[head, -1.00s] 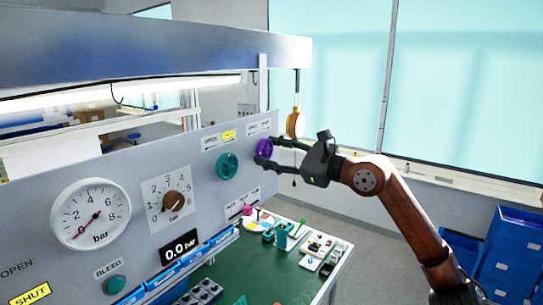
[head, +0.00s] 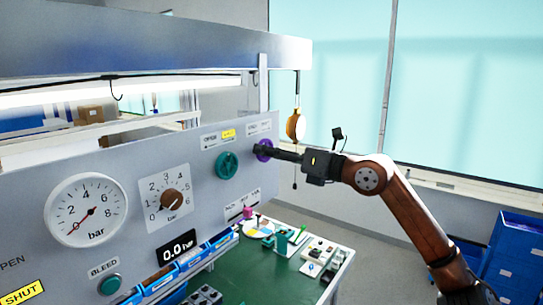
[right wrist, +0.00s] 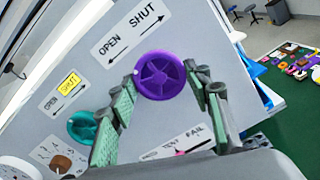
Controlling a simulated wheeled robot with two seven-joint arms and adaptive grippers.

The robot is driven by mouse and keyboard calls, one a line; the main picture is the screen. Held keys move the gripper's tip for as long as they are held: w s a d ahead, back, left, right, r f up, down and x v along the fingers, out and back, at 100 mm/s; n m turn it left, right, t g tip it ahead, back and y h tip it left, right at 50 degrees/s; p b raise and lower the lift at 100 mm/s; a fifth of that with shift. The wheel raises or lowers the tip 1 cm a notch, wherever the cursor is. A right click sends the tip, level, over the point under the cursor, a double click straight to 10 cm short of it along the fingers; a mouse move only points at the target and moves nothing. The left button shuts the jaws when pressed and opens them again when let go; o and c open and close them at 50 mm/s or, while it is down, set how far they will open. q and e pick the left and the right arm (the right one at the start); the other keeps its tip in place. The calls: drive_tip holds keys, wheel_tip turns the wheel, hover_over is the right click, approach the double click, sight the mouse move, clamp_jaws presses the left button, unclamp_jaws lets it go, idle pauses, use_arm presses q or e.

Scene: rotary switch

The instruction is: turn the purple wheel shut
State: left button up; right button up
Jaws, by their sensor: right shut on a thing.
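The purple wheel (head: 265,143) is on the grey panel's right part. In the right wrist view the purple wheel (right wrist: 160,82) shows its spokes, under a label reading OPEN and SHUT with arrows. My right gripper (head: 262,151) reaches in from the right and is shut on the wheel. In the right wrist view its two fingers (right wrist: 162,84) sit on opposite sides of the rim. In the head view the gripper is seen nearly edge-on and hides part of the wheel. My left gripper is out of view.
A teal wheel (head: 227,165) is just left of the purple one. A dial gauge (head: 86,209), a brown knob (head: 170,200) and a 0.0 bar display (head: 178,247) are further left. A green bench (head: 255,277) with small parts lies below. An orange object (head: 296,125) hangs at right.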

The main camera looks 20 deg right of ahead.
drive_tip(key=m+b, duration=0.1)
drive_tip(key=m, duration=0.5)
drive_tip(key=shift+m, duration=0.3)
idle(0.4)
drive_tip(key=o, duration=1.2)
drive_tip(key=shift+c, duration=0.2)
drive_tip(key=v, duration=1.2)
